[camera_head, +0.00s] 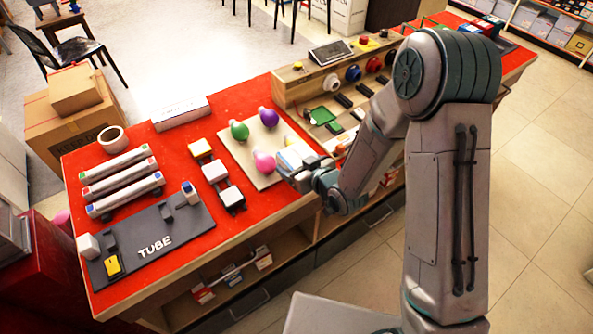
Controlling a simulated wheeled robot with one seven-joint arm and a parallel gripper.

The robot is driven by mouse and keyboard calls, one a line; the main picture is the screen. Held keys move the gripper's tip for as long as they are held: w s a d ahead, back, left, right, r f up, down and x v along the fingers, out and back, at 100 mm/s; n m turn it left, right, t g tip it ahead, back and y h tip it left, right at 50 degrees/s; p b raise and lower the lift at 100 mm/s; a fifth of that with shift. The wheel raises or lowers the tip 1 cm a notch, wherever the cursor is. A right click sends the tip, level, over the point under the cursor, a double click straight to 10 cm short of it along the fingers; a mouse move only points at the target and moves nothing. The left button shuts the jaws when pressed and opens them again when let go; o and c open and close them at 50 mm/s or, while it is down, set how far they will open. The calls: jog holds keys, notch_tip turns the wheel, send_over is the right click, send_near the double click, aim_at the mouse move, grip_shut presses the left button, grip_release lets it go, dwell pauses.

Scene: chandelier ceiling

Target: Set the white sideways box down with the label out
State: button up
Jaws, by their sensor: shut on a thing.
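My gripper (306,172) is over the front edge of the red counter, beside the pale board with the bulbs. It is shut on a small white box (292,157), which shows at its far side with a bluish and yellowish edge. The gripper hides part of this box, and I cannot make out a label or which way it faces. A long white box (181,114) lies on the counter's back edge.
The red counter (165,240) carries a pale board (243,160) with green, purple and pink bulbs, several striped tubes (120,175), small white and yellow blocks, and a dark TUBE plate (170,255). Shelves below hold boxes. A wooden panel with switches stands behind right.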

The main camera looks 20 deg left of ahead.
jog(key=shift+f+p, duration=0.35)
jog(key=shift+f, duration=1.55)
jog(key=shift+f, duration=0.1)
jog(key=o, duration=1)
jog(key=shift+o, duration=0.2)
jog(key=p+v, duration=0.9)
jog(key=v, duration=0.3)
